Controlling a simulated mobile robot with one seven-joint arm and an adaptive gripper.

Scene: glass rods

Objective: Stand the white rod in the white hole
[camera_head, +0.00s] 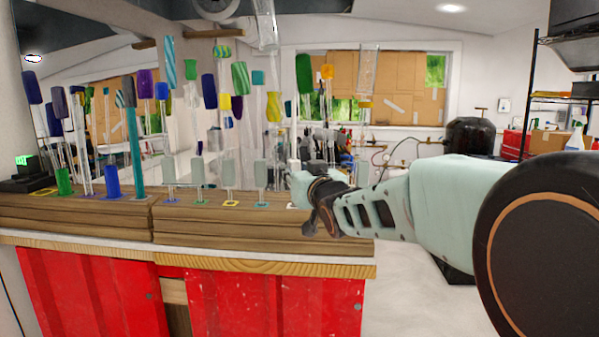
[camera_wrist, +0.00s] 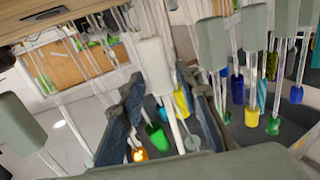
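The white hole's pale ring (camera_head: 292,206) lies just left of and below my gripper. A white ring (camera_wrist: 192,142) shows beside the lower stem in the wrist view. The stem's lower end is partly hidden, so I cannot tell whether it is inside the hole.
Several grey-capped rods stand left of my gripper on the wooden stand (camera_head: 200,230), at coloured rings; the closest has a grey cap (camera_head: 261,173). More coloured glass rods stand behind and to the left. Open floor (camera_head: 405,260) lies right of the stand.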

